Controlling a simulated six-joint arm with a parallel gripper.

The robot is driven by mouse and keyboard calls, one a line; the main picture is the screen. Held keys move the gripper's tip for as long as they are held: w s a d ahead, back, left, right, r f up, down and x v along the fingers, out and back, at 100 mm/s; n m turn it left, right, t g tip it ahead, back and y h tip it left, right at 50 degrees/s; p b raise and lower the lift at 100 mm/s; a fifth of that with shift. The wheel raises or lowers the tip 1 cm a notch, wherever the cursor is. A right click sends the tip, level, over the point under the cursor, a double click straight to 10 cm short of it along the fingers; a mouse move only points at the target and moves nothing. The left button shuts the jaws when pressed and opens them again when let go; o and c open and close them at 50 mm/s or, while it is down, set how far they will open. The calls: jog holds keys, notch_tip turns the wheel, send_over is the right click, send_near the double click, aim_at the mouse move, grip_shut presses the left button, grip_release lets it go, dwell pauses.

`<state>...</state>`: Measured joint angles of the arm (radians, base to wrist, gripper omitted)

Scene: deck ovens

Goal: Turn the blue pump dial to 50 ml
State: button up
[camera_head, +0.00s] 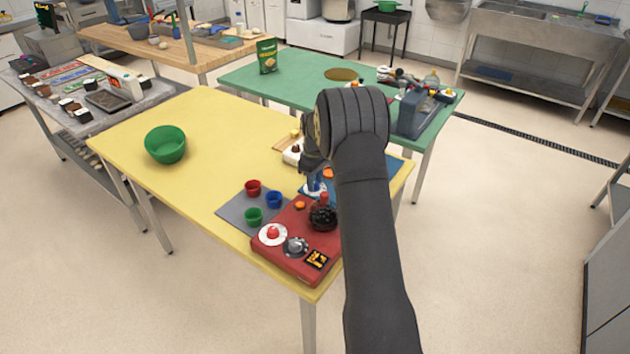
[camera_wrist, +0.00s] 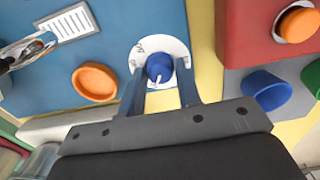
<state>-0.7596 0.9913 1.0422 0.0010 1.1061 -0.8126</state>
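The blue pump dial (camera_wrist: 160,67) sits on a white round scale plate (camera_wrist: 143,50) on a blue panel (camera_wrist: 120,20). A white pointer line on the dial faces the lower part of the wrist view; the scale numbers are too small to read. My gripper (camera_wrist: 162,78) is open, with one finger on each side of the dial. I cannot tell whether the fingers touch it. In the head view my gripper (camera_head: 315,180) is over the blue panel (camera_head: 394,164), and my arm hides much of that panel.
An orange round part (camera_wrist: 95,82) and a white vent (camera_wrist: 68,24) are on the blue panel. A red box (camera_head: 284,263) with knobs and a grey mat (camera_head: 230,212) with several cups stand close by. A green bowl (camera_head: 165,144) stands farther left; the table between is clear.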

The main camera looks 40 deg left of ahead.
dwell(0.3)
jog(key=m, duration=0.6)
jog(key=shift+m, duration=0.3)
jog(key=m, duration=1.1)
jog(key=shift+m, duration=0.4)
jog(key=shift+f+m, duration=0.1)
jog(key=shift+m, duration=1.9)
